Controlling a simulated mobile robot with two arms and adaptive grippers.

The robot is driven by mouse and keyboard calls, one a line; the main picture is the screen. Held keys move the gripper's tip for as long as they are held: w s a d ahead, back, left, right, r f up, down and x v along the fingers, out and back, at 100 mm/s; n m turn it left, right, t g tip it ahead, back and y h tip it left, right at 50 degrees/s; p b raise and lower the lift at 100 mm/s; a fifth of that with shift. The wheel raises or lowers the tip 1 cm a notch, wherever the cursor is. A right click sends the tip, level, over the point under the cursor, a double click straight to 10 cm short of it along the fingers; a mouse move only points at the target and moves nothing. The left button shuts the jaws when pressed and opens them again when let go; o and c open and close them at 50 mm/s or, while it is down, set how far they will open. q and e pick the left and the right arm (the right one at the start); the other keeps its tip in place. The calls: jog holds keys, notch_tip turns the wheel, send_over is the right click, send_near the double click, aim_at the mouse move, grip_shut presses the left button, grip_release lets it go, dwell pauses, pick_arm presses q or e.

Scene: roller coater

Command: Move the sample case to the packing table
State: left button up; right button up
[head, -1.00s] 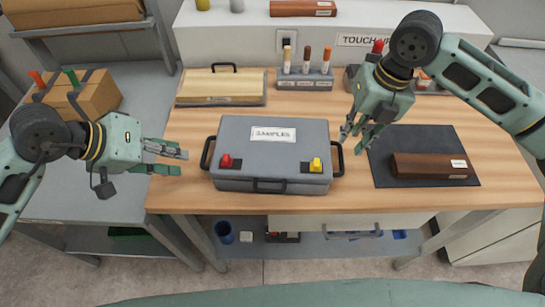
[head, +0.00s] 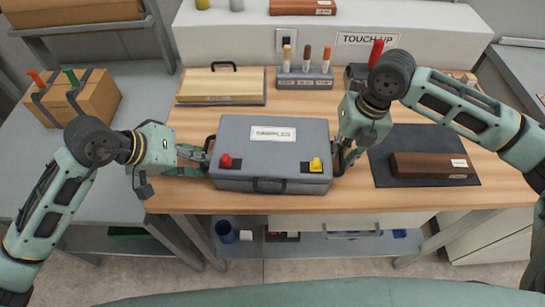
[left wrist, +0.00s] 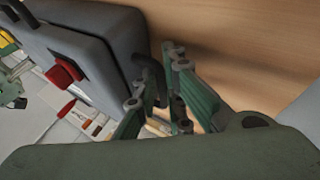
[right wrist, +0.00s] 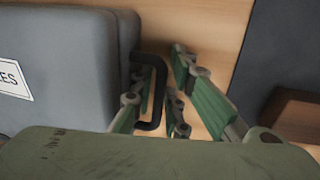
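The grey sample case (head: 270,150), labelled SAMPLES, lies flat on the wooden workbench, with a red and a yellow latch on its front. It has a dark handle on each side. My left gripper (head: 200,160) is at the case's left handle; in the left wrist view its open fingers (left wrist: 160,95) stand either side of the handle (left wrist: 150,75). My right gripper (head: 345,155) is at the right handle; in the right wrist view its open fingers (right wrist: 165,85) straddle the handle (right wrist: 155,90). The packing table cannot be told for certain; a grey table (head: 80,185) stands at left.
A brown carton (head: 75,97) with red and green tools sits on the left table. On the bench are a wooden board (head: 221,88), a marker rack (head: 305,79) and a dark mat (head: 410,138) with a brown block (head: 430,166). A shelf lies below the bench.

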pick_arm(q)
grip_shut()
pick_arm(e)
grip_shut()
pick_arm(q)
jog(key=shift+w+r, duration=0.1)
jog(key=shift+r, duration=0.05)
pick_arm(e)
jog(key=shift+w+r, duration=0.1)
jog(key=shift+r, duration=0.05)
